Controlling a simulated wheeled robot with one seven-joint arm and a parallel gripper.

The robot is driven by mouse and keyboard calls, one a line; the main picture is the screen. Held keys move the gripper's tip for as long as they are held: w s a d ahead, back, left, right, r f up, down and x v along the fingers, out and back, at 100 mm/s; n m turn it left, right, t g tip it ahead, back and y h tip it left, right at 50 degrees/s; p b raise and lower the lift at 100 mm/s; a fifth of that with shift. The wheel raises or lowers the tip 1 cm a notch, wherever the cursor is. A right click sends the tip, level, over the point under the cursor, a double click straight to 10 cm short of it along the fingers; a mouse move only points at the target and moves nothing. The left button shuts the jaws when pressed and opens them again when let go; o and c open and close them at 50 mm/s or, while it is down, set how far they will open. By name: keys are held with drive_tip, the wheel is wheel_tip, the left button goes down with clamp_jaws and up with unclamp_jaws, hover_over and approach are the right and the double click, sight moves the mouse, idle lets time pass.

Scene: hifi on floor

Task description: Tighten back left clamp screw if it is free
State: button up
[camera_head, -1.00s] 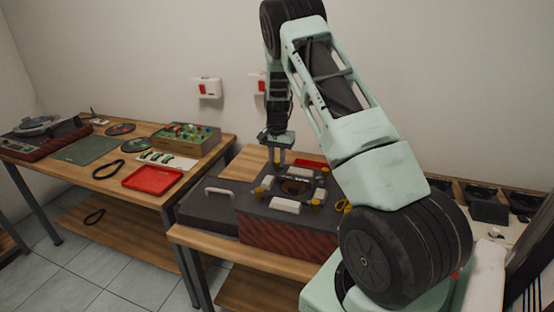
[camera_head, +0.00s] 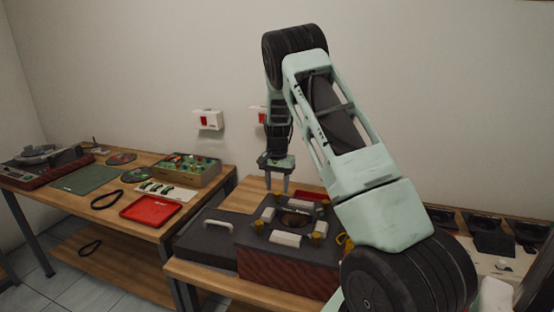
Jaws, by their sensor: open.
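The clamp device is a dark box with a reddish wood-grained front (camera_head: 285,270), standing on the wooden bench with a round opening (camera_head: 297,218) and white blocks on top. Yellow clamp screws stand at its corners: front left (camera_head: 259,226), front right (camera_head: 316,240) and back right (camera_head: 325,203). The back left screw is mostly hidden around my fingers, and I cannot tell whether it is loose or tight. My gripper (camera_head: 277,186) points straight down over the back left corner, its two fingers apart with nothing seen between them. Contact with the screw cannot be made out.
A dark case with a pale handle (camera_head: 217,223) lies left of the device. A red tray (camera_head: 151,208) is on the left table. A red item (camera_head: 311,195) lies behind the device. Wall switches (camera_head: 208,120) are behind my arm. Black items (camera_head: 490,238) stand at the right.

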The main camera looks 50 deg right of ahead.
sight(277, 192)
wheel_tip(277, 192, up, 15)
drive_tip(key=b, duration=0.2)
drive_tip(key=shift+f, duration=0.1)
idle(0.5)
